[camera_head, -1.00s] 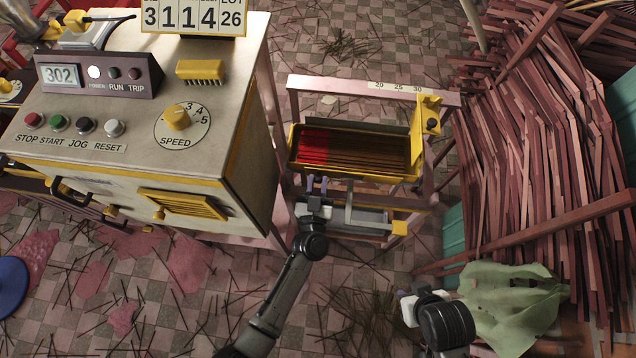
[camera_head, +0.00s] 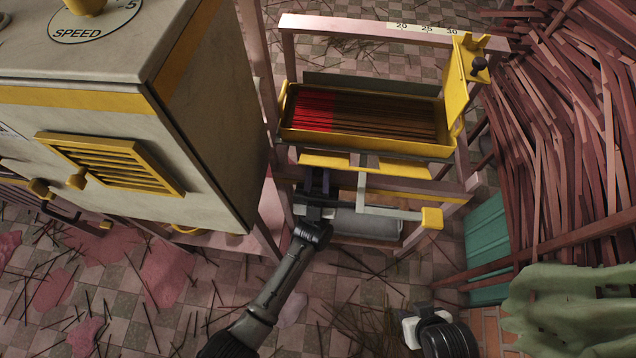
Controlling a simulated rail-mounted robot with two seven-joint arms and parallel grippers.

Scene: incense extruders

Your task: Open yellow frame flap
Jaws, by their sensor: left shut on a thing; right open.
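A yellow frame tray (camera_head: 290,133) stands on the pink stand, filled with red and brown sticks. A yellow flap strip (camera_head: 400,168) runs along its front, below the front wall and tilted outward from it. A pale bar (camera_head: 385,211) with a yellow end block (camera_head: 432,218) sits below the strip. My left gripper (camera_head: 318,178) is shut at the left part of the strip, seemingly on the flap; the exact contact is dark and small. My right gripper (camera_head: 411,328) is open and empty, low in the view, away from the tray.
The control machine (camera_head: 215,120) stands close on the left. A yellow upright plate (camera_head: 456,85) is at the tray's right end. Bundled reddish sticks (camera_head: 560,150) and green cloth (camera_head: 565,310) crowd the right. Loose sticks litter the floor.

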